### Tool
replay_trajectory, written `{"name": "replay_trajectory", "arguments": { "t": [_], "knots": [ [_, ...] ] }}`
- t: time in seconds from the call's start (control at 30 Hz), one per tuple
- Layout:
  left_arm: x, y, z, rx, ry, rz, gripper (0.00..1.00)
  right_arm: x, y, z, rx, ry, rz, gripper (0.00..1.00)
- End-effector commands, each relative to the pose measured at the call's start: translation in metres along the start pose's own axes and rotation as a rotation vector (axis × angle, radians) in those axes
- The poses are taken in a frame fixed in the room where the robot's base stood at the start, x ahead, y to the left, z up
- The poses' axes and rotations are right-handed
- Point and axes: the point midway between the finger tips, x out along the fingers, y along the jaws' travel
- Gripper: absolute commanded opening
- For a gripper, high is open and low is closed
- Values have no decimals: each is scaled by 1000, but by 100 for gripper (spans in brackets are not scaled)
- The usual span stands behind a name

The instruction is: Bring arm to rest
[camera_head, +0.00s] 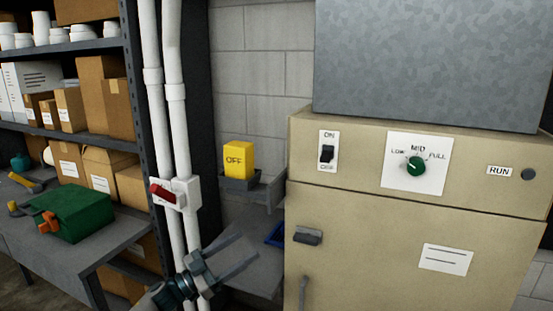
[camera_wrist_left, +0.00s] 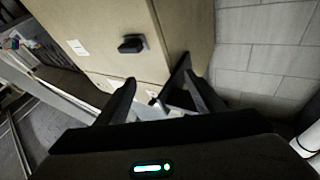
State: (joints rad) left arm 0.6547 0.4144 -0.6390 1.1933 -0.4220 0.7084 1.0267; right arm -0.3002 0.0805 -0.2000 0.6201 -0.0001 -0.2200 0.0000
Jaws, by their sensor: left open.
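My left gripper (camera_head: 247,248) shows low in the head view, in front of the white pipes and a grey shelf. Its two fingers are spread and point up to the right, with nothing between them. My right gripper is in neither view.
The beige cabinet (camera_head: 385,240) stands right of the gripper, with a toggle switch (camera_head: 327,153) and green knob (camera_head: 416,166). A red-handled lever (camera_head: 163,193) is on the pipes. A yellow OFF block (camera_head: 238,158) sits on a bracket. A green toolbox (camera_head: 72,214) rests on the left bench.

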Motion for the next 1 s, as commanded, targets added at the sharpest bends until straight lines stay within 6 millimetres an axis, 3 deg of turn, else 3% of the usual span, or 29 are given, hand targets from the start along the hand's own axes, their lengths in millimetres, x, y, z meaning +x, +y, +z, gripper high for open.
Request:
{"name": "replay_trajectory", "arguments": {
  "t": [0.03, 0.1, 0.27, 0.47, 0.6, 0.77, 1.0],
  "knots": [
    [-15, -1, 30, -18, -29, -61, 62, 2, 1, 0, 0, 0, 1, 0],
    [-34, -3, 66, -33, -70, -136, 62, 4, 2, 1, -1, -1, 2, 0],
    [-82, 1, 142, -63, -181, -289, 62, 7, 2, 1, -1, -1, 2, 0],
    [-150, 22, 231, -101, -340, -442, 62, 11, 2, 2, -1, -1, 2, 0],
    [-202, 47, 287, -130, -460, -528, 62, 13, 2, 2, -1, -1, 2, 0],
    [-262, 85, 343, -166, -602, -607, 62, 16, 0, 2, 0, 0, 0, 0],
    [-355, 157, 413, -224, -824, -688, 62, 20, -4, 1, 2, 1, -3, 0]
  ]
}}
